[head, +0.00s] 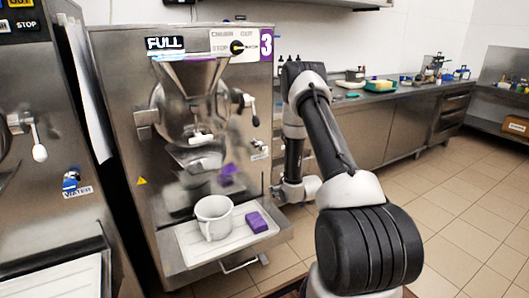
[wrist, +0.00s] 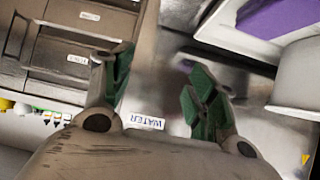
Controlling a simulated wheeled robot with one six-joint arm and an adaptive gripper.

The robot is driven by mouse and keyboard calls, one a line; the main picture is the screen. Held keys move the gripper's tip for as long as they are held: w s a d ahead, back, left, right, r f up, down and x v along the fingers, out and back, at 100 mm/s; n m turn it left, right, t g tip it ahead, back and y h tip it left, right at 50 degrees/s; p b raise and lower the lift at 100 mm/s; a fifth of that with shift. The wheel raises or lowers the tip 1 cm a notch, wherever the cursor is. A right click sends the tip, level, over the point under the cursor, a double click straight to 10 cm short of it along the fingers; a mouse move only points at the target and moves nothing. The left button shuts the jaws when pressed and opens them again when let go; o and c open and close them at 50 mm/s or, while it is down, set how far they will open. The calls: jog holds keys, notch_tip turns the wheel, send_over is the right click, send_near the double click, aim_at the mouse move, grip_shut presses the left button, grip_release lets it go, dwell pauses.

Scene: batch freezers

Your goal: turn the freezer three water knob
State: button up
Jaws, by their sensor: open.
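Freezer three (head: 215,120) is the steel machine with the purple 3 sign (head: 266,45). Its small WATER label (head: 260,155) is on the right side of the front panel. The label also shows upside down in the wrist view (wrist: 143,122). I cannot make out the water knob clearly in either view. My gripper (wrist: 158,78) is open, with green-padded fingers spread and nothing seen between them. In the head view my gripper (head: 283,192) is at the machine's right front edge, below the label, small and partly hidden by my arm.
A white pitcher (head: 213,216) and a purple block (head: 257,222) stand on the white tray (head: 200,248) below the spout. A lever handle (head: 254,114) sticks out above the label. Another freezer (head: 40,120) stands at left. Counters (head: 390,110) line the back; tiled floor is free at right.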

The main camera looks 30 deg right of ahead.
jog(key=w+r+t, duration=0.3)
jog(key=w+r, duration=0.1)
jog(key=r, duration=0.2)
jog(key=t, duration=0.4)
send_near(266, 151)
jog(key=w, duration=0.4)
jog(key=shift+n+y, duration=0.4)
jog(key=w, duration=0.7)
jog(key=shift+r, duration=0.15)
jog(key=c, duration=1)
